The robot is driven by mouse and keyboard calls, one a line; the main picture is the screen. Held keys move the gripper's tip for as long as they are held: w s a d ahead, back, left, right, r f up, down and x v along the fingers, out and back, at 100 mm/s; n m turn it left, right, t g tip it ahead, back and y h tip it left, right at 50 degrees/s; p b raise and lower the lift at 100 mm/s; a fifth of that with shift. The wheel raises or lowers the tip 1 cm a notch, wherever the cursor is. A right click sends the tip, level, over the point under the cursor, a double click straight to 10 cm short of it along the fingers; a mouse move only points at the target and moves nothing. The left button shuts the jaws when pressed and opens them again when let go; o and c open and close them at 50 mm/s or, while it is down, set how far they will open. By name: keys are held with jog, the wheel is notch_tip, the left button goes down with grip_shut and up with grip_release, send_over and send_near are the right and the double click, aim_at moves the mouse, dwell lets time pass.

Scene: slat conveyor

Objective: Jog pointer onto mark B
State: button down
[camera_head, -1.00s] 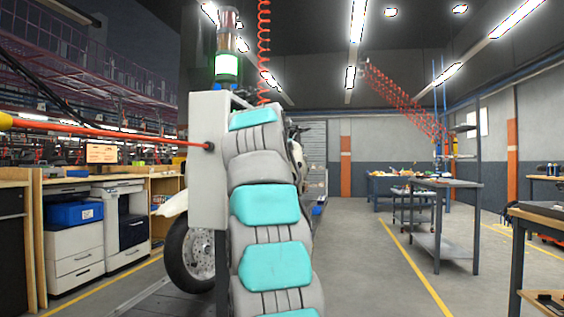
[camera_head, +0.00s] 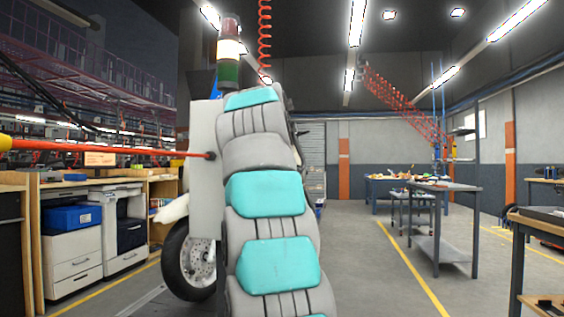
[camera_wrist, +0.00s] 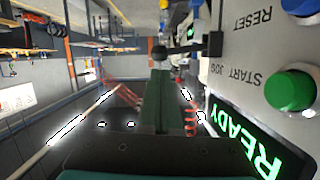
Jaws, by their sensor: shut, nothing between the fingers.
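My gripper (camera_wrist: 160,74) is shut and empty in the wrist view, its dark fingers pointing at a black ball knob (camera_wrist: 158,52) on a short lever (camera_wrist: 190,48). Whether they touch the knob I cannot tell. The control panel (camera_wrist: 236,72) shows sideways or upside down at right, with a green button (camera_wrist: 291,90) by the words START and JOG, a blue button (camera_wrist: 302,5) by RESET, and a display (camera_wrist: 255,150) reading READY in green. In the head view my arm hides much of the grey cabinet (camera_head: 204,165). I see neither pointer nor mark B.
A stack light (camera_head: 229,50) stands behind the cabinet with its middle band lit. An orange-red rod (camera_head: 110,148) reaches the cabinet from the left. A wheel (camera_head: 190,262) shows behind it.

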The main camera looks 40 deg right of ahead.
jog(key=v, duration=0.7)
jog(key=shift+s+a, duration=0.2)
jog(key=shift+a, duration=0.15)
dwell(0.4)
